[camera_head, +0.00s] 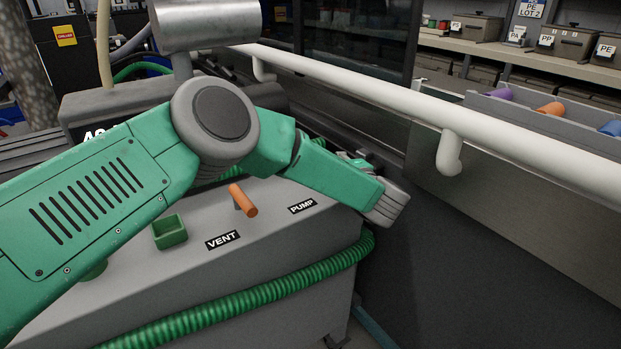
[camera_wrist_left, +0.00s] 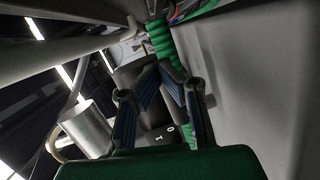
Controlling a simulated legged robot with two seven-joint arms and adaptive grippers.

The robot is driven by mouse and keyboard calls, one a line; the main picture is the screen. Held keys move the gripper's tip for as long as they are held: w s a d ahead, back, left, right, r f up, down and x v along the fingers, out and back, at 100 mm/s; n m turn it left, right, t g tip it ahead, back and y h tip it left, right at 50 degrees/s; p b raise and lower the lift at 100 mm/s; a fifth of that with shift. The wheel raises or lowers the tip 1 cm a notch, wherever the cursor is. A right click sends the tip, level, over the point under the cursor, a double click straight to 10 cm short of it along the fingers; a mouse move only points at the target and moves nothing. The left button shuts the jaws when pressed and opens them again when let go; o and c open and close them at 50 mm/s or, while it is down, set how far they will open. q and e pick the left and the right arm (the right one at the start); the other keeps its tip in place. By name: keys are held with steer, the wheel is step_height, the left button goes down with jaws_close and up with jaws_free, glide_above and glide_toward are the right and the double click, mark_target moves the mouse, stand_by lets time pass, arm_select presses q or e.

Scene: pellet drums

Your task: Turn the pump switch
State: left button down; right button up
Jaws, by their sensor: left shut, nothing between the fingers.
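The grey machine panel carries a PUMP label (camera_head: 302,206). The pump switch itself does not show in the head view; my left arm covers the area above the label. My left gripper (camera_wrist_left: 165,68) is shut and empty in the wrist view, its two fingers meeting at the tips. In the head view it is mostly hidden behind my green forearm. White 1 and 0 marks (camera_wrist_left: 165,134) show on a dark surface behind the fingers. Whether the fingers touch anything there cannot be told. My right gripper is not in view.
An orange lever (camera_head: 243,200) stands by the VENT label (camera_head: 222,239). A green ribbed hose (camera_head: 250,297) runs along the front. A white rail (camera_head: 400,99) crosses behind; shelves with bins stand at the back right.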

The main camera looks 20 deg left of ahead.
arm_select(q)
steer(key=v, duration=1.2)
steer(key=shift+w+d+f, duration=0.1)
steer(key=shift+d+f, duration=0.05)
